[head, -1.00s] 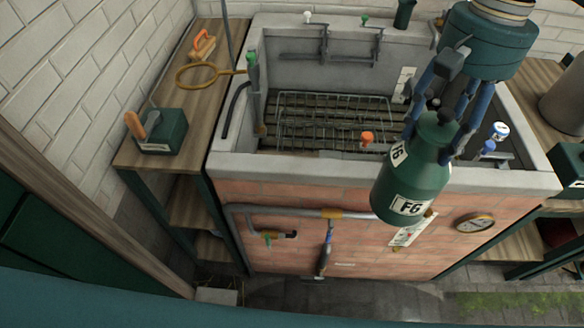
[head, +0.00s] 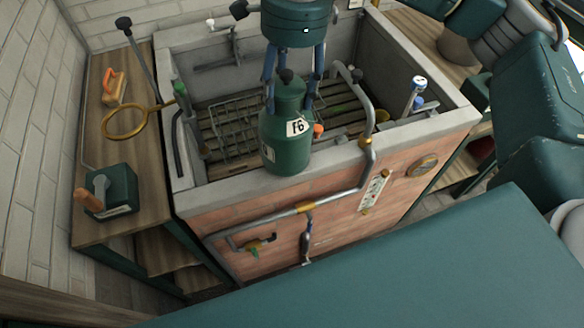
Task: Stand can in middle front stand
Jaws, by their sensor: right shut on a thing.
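My right gripper (head: 291,85) comes down from the top and is shut on the neck of a dark green can (head: 283,150) with white labels, one marked F6. The can hangs nearly upright above the front part of the grey-rimmed brick trough, and its lower end overlaps the front rim in the picture. Wire stands (head: 225,128) sit on the slatted floor inside the trough. The can and gripper hide part of the stands, so I cannot tell which one lies under the can. My left gripper is out of view.
The trough's rim (head: 228,188) and a pipe (head: 368,120) rising at the front right are near the can. A wooden shelf (head: 130,180) on the left holds a green box (head: 112,190), a brush (head: 115,90) and a brass ring (head: 125,122).

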